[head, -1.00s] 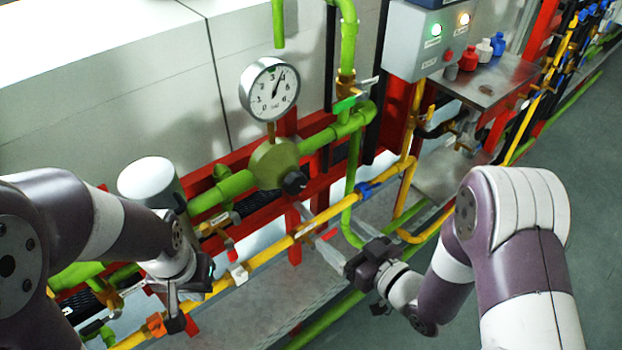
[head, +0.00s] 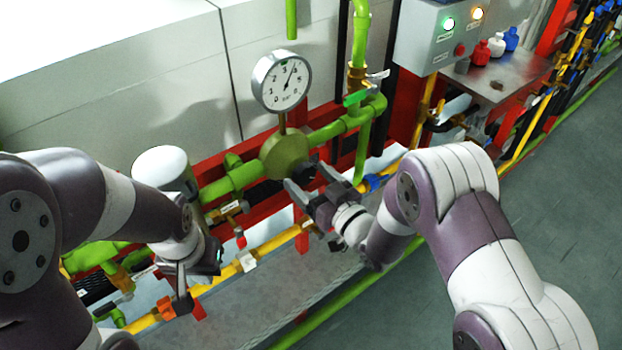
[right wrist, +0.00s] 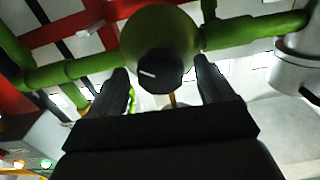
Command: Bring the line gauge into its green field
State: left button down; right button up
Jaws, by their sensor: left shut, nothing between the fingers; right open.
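The round line gauge (head: 281,82) stands upright on a stem above the green regulator body (head: 283,155). Its needle points up and to the right; a small green patch shows near the dial's top, too small to judge exactly against the needle. The regulator's black knob with a white mark shows in the right wrist view (right wrist: 160,72). My right gripper (head: 307,178) is open in front of the regulator. In the right wrist view its fingers (right wrist: 162,78) stand on both sides of the knob; contact cannot be told. My left gripper (head: 184,290) is shut and empty by the yellow pipe.
A green pipe (head: 330,132) runs from the regulator to a green-handled valve (head: 357,97). A yellow pipe (head: 275,243) crosses below. A grey box (head: 430,45) with lit lamps and a metal shelf (head: 500,85) stand at right. A white-topped cylinder (head: 160,170) stands left.

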jog(key=c, duration=1)
jog(key=shift+c, duration=0.2)
jog(key=m, duration=0.3)
jog(key=shift+s+m, duration=0.1)
jog(key=shift+m, duration=2.2)
